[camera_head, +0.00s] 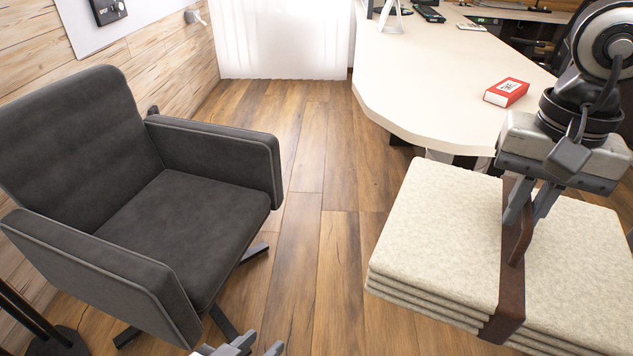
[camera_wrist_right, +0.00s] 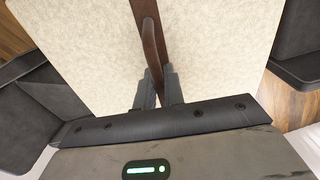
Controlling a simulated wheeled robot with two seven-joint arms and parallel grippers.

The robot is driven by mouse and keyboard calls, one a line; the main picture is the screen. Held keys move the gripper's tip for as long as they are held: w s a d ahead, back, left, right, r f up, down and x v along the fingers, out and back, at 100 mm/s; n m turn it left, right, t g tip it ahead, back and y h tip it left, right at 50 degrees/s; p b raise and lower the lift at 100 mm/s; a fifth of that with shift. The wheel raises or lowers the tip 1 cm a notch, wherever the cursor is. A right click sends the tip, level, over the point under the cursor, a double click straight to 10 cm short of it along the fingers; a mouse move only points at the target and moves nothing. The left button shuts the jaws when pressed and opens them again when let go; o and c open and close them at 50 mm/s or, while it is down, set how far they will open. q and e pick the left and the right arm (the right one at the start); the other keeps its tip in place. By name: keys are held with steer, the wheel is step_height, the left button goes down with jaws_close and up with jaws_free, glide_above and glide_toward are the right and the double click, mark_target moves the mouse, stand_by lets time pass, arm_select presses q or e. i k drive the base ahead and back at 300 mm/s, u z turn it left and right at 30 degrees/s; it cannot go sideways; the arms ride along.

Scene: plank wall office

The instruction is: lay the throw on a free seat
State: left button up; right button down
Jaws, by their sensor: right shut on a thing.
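The throw (camera_head: 440,225) is a cream, folded stack with a brown strap (camera_head: 513,285) around its middle. My right gripper (camera_head: 522,232) is shut on the strap's raised handle and holds the throw at the right of the head view. The right wrist view shows the fingers (camera_wrist_right: 158,88) closed on the handle, with the throw (camera_wrist_right: 90,50) beyond them. A dark grey armchair (camera_head: 185,222) stands at the left with its seat empty. My left gripper (camera_head: 240,347) shows only partly at the bottom edge of the head view; its fingertips look apart.
A cream desk (camera_head: 430,75) with a rounded end stands behind the throw, with a red box (camera_head: 506,92) on it. A black stand base (camera_head: 60,343) is at the lower left. Wooden floor (camera_head: 325,200) lies clear between armchair and desk.

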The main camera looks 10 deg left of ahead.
mark_target(200, 219)
steer(key=z, duration=0.8)
steer(key=i, duration=1.75)
steer(key=u, duration=2)
steer(key=i, duration=0.9)
steer(key=u, duration=2.4)
